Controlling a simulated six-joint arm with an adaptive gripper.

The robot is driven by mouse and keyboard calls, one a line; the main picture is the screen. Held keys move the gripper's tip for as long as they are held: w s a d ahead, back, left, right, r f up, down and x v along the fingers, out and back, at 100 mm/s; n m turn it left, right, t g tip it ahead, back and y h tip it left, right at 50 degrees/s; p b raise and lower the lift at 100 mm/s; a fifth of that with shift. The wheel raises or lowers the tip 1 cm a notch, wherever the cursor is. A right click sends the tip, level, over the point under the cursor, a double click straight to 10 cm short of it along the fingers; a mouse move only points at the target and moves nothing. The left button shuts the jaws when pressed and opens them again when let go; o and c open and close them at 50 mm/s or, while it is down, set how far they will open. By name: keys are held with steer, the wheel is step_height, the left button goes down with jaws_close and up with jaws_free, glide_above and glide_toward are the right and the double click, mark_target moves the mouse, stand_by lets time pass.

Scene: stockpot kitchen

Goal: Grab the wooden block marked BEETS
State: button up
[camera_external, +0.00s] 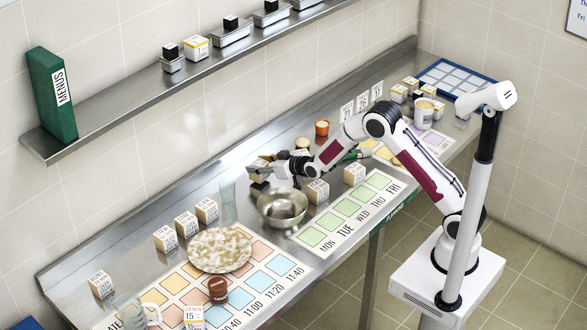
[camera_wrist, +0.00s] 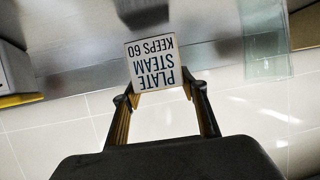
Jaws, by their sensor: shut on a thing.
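My gripper (camera_external: 268,172) is over the steel counter, behind the steel bowl. In the wrist view its fingers (camera_wrist: 160,88) are closed on the sides of a block (camera_wrist: 152,62). The block's visible face is pale with dark print, upside down in this view, reading "PLATE STEAM KEEPS 60". The held block (camera_external: 259,163) shows at the fingertips in the external view. I cannot read the word BEETS on it or on any other block. Other pale wooden blocks with print stand on the counter, one (camera_external: 318,190) right of the bowl and one (camera_external: 207,208) to the left.
The steel bowl (camera_external: 283,207) is just in front of my gripper. A clear glass (camera_external: 228,200) stands close on its left and also shows in the wrist view (camera_wrist: 266,45). A speckled round plate (camera_external: 219,250) lies farther left. A wall shelf (camera_external: 130,103) runs above the counter.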

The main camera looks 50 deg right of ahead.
mark_target(259, 164)
steer(key=shift+r, duration=4.25)
